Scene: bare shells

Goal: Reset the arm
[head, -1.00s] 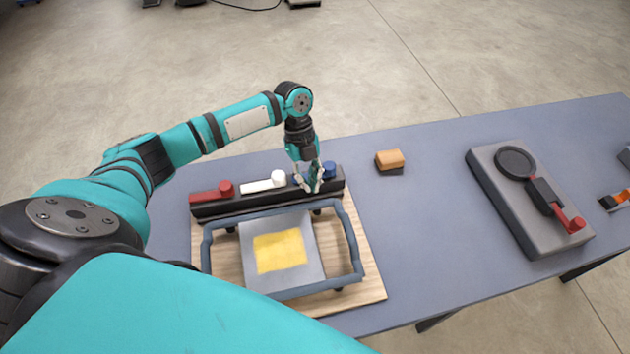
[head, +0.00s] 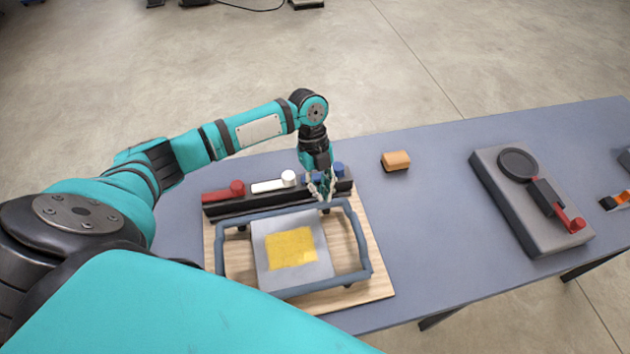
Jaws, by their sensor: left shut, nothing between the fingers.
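My left arm reaches in from the left over the grey-blue table (head: 430,235). Its gripper (head: 324,196) points down at the right end of a black rack (head: 275,199), in front of a blue-handled piece (head: 338,170). The fingers are shut with nothing visible held. I cannot tell whether the fingertips touch the rack. My right gripper is not in view.
The rack also carries a red handle (head: 222,191) and a white handle (head: 270,186). In front, a blue-grey frame (head: 362,245) surrounds a plate with a yellow patch (head: 291,248) on a wooden board (head: 378,288). An orange-brown block (head: 396,159) and a grey device (head: 505,200) stand to the right.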

